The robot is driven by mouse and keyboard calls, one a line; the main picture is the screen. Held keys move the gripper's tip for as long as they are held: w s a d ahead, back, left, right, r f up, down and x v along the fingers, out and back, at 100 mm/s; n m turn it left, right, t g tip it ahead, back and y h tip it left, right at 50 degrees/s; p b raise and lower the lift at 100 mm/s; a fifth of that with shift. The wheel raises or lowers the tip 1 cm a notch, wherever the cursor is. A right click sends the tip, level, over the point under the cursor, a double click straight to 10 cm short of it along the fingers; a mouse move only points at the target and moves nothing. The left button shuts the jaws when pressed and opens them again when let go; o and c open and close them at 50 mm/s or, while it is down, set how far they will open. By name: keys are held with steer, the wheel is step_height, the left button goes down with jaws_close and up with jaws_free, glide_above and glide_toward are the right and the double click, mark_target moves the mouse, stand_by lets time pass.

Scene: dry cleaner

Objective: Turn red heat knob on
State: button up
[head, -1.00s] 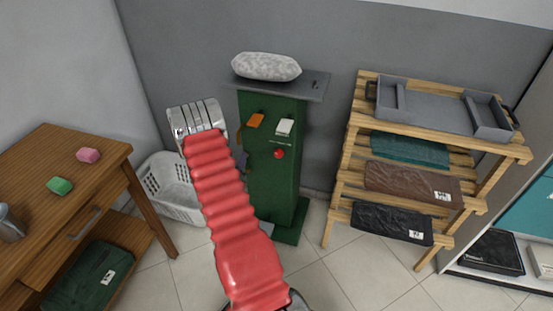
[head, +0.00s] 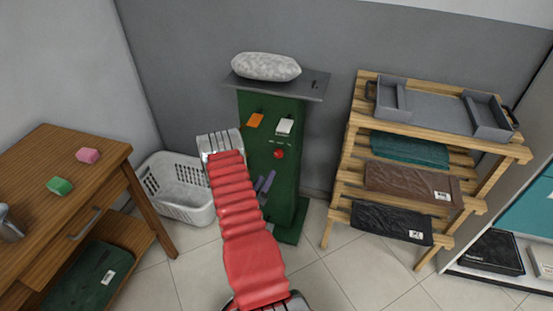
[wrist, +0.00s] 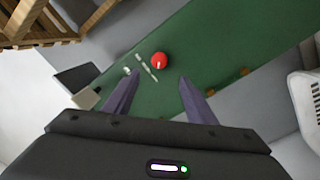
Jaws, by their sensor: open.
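The red heat knob (head: 279,154) is a small round knob on the front of a green cabinet (head: 285,190), below an orange switch (head: 255,121) and a white switch (head: 285,126). In the wrist view the red knob (wrist: 159,60) lies ahead of and between my two purple fingers, with small white markings beside it. My gripper (head: 265,182) is open and empty, in front of the cabinet, lower than the knob and slightly left of it. The fingers are apart from the knob. Which way the knob is turned is too small to tell.
A grey speckled cushion (head: 266,67) lies on the cabinet's grey top (head: 312,84). A white basket (head: 184,207) stands to the left, beside a wooden table (head: 60,165). A wooden rack (head: 340,190) with folded garments stands close on the right.

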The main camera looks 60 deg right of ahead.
mark_target(278, 156)
steer(key=d, duration=0.9)
steer(key=w+d, duration=0.1)
steer(key=d, duration=0.3)
steer(key=shift+d, duration=0.2)
steer(key=shift+c, duration=0.5)
steer(key=shift+w, duration=0.1)
steer(key=c, duration=0.9)
steer(key=shift+c, duration=0.2)
